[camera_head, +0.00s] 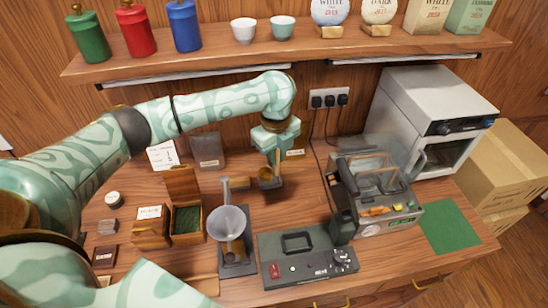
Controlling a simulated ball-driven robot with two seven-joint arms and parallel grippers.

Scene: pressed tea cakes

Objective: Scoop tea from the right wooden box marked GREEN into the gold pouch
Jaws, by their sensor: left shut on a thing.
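My left gripper (277,146) reaches over the back of the table, pointing down. It is shut on the upright handle of a wooden scoop (277,160); the scoop's lower end is near a small dark holder, and I cannot tell whether they touch. The right wooden box (187,222) stands left of the funnel with its lid raised and dark green tea inside. The left wooden box (150,234) beside it has a pale label and looks closed. A grey funnel (230,222) sits on a dark stand; a gold-brown patch below it may be the gold pouch. My right gripper is out of view.
A dark scale (308,267) lies at the front, right of the funnel stand. A sealing machine (380,200) and a white oven (425,115) stand to the right. A shelf (300,52) with canisters and cups overhangs the back. A grey pouch (207,150) leans at the wall.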

